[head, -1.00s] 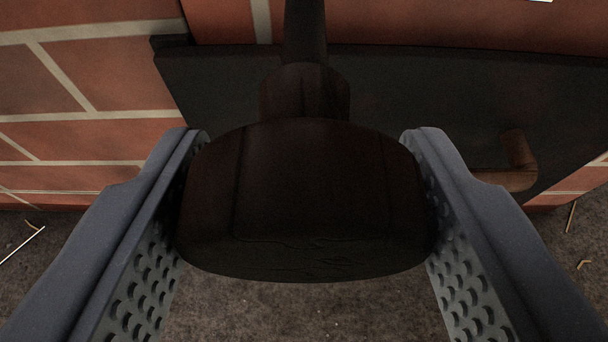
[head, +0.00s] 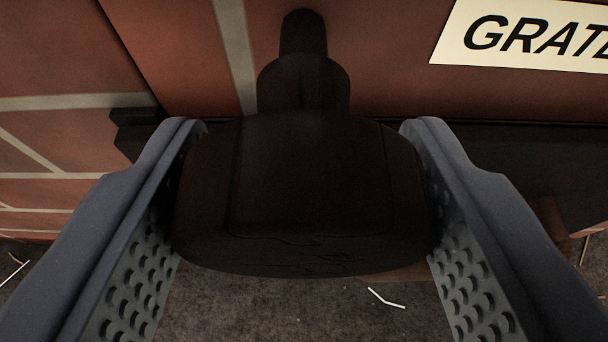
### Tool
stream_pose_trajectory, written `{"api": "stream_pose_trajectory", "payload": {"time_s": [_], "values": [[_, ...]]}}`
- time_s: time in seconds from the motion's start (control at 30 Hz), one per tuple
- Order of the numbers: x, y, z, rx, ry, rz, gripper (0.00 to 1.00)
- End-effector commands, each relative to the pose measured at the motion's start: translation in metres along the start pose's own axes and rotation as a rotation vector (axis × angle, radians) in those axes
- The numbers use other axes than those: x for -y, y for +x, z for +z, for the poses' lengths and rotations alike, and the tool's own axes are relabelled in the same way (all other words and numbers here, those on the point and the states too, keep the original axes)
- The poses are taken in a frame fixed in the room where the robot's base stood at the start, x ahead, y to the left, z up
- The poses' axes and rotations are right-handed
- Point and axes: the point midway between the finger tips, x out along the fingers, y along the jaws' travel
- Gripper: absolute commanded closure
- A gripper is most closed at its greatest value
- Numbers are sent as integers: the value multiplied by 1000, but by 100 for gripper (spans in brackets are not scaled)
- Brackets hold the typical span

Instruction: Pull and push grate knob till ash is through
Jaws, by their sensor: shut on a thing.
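The grate knob (head: 305,195) is a dark, wide, rounded block in the middle of the head view. Its dark stem (head: 303,60) runs away from me to the reddish wall, where its far end shows. My gripper (head: 304,190) is shut on the knob, one finger pressed to each side. A white label (head: 530,35) reading "GRATE", cut off by the picture's edge, is on the wall at the upper right. No ash can be made out in this view.
A dark panel (head: 510,165) lies below the wall, partly hidden by the knob and right finger. Brickwork (head: 60,130) is on the left. The brownish floor (head: 250,310) below has a few pale straw-like bits (head: 385,298).

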Motion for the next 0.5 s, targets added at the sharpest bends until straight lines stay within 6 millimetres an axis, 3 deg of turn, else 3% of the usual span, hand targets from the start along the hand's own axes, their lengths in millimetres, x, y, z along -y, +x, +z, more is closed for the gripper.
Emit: {"api": "stream_pose_trajectory", "payload": {"time_s": [0.2,0.23,0.3,0.5], "values": [[-1,2,-5,-11,1,2,90],[-1,2,-5,-12,1,2,47],[-1,2,-5,-12,1,2,29],[0,1,-4,-9,0,1,29]]}}
